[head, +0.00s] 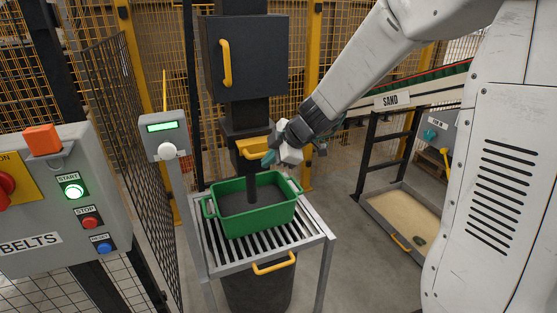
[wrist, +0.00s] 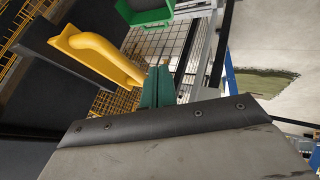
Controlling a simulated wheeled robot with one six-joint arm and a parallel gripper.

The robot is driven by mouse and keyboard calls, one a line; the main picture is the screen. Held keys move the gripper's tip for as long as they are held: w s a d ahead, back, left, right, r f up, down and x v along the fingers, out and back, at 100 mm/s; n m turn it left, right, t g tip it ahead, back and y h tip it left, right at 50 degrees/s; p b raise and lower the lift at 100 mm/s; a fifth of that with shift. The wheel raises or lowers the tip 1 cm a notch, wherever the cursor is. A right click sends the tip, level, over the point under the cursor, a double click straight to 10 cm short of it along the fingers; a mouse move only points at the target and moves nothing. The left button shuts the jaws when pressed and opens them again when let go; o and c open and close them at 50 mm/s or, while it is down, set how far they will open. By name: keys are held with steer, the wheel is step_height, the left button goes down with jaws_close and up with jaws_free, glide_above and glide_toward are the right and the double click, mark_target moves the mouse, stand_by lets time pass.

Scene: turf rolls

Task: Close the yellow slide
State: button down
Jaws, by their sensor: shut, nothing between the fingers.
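The yellow slide (head: 254,148) sits below the black hopper and sticks out to the right of its spout. A dark column, apparently falling material, runs from under it into the green crate (head: 232,226), which holds dark fill. In the wrist view the yellow slide (wrist: 95,55) is at upper left, with a raised handle and a dark plate beside it. My gripper (head: 269,159) is shut and empty at the slide's right end. Its teal fingers (wrist: 157,86) show beside the slide's end in the wrist view; I cannot tell whether they touch it.
The crate stands on a slatted metal stand (head: 314,239) with a dark bin (head: 258,292) below. A lit display post (head: 165,135) stands left of it. A button panel (head: 60,200) is at far left. A sand tray (head: 395,222) lies at right. Yellow mesh fencing is behind.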

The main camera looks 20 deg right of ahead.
mark_target(253, 152)
steer(key=shift+w+r, duration=0.15)
steer(key=shift+w, duration=0.6)
steer(key=w, duration=0.5)
steer(key=shift+w, duration=0.35)
steer(key=shift+r, duration=0.1)
